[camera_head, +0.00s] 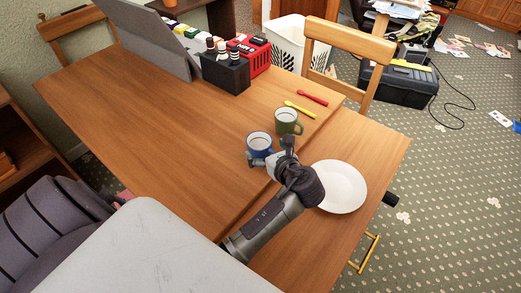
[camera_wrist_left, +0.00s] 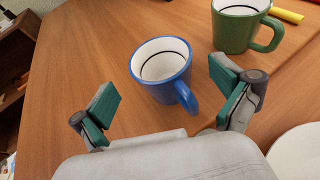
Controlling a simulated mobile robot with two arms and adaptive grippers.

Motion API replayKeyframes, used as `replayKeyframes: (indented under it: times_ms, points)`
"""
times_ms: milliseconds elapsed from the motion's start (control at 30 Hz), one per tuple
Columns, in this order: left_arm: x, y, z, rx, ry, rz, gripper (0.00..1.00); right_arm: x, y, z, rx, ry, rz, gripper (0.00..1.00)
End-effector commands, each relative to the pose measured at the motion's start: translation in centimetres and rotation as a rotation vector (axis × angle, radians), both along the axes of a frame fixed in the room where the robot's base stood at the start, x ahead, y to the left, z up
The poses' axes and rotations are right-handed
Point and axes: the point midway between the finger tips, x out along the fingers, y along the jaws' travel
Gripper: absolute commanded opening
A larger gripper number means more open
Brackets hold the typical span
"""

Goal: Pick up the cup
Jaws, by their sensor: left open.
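A blue cup (camera_head: 259,139) with a white inside stands upright on the wooden table. In the left wrist view the blue cup (camera_wrist_left: 162,68) lies ahead of and between the open fingers, its handle pointing toward the right finger. A green cup (camera_head: 287,121) stands just behind it to the right; it also shows in the left wrist view (camera_wrist_left: 237,27). My left gripper (camera_head: 272,154) is open close to the blue cup; in the left wrist view the gripper (camera_wrist_left: 165,92) has nothing between its pads. I cannot tell whether a finger touches the cup. My right gripper is out of view.
A white plate (camera_head: 341,187) lies right of my left gripper. Yellow (camera_head: 300,109) and red (camera_head: 312,98) utensils lie beyond the green cup. A black bottle holder (camera_head: 226,73) and red box (camera_head: 252,55) stand at the back.

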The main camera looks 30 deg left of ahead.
Motion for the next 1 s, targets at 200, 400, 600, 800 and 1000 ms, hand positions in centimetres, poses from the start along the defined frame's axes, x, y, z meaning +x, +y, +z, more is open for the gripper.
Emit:
replayKeyframes:
  times_ms: [200, 400, 600, 800, 1000]
  points:
    - [1.6, 2.7, -1.3, 0.002, 0.001, 0.0, 1.0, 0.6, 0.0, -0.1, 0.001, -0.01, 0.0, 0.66]
    - [2.2, 3.6, -1.7, 0.0, 0.0, 0.0, 1.0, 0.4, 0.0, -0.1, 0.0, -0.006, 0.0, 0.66]
    - [2.1, 3.5, -1.7, 0.0, 0.0, 0.0, 0.93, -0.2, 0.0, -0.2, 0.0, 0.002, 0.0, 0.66]
    - [2.1, 3.5, -1.7, 0.0, 0.0, 0.0, 0.6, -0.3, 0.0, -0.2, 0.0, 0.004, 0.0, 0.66]
    - [2.1, 3.5, -1.6, 0.001, -0.001, -0.001, 0.32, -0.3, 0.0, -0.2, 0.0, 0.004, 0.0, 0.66]
